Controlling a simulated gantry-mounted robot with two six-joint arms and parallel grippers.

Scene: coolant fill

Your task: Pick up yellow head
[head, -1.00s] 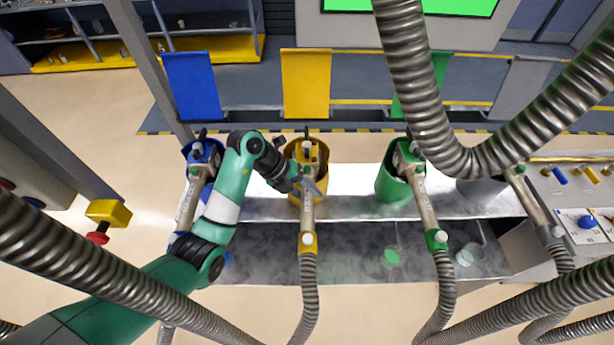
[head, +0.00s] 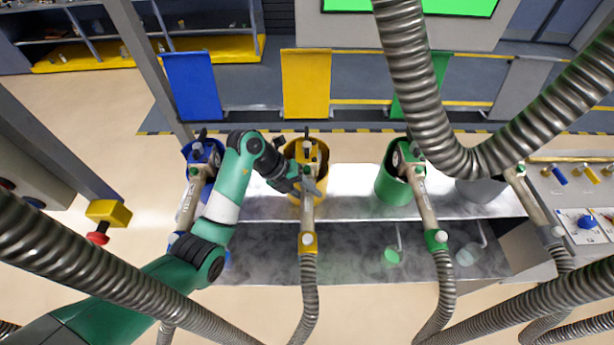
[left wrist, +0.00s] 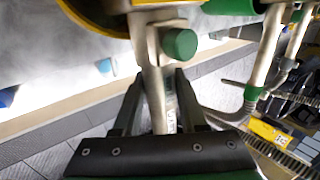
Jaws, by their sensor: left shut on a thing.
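The yellow head (head: 307,212) is a metal filling nozzle with a yellow collar and a ribbed hose below it. Its upper end sits in the yellow cup-shaped holder (head: 293,150). My left gripper (head: 315,188) comes in from the left and is shut on the head's metal tube, just below the holder. In the left wrist view the two dark fingers (left wrist: 158,76) lie on either side of the tube (left wrist: 156,98), with a green knob (left wrist: 180,44) beside it. The fingers partly hide the tube in the head view. My right gripper is not in view.
A blue head (head: 189,205) in its holder stands close on the left, near my arm. A green holder (head: 390,187) with its head (head: 426,205) and a grey head (head: 535,205) stand to the right. Thick ribbed hoses (head: 425,90) hang in front. A metal trough (head: 350,250) lies beneath.

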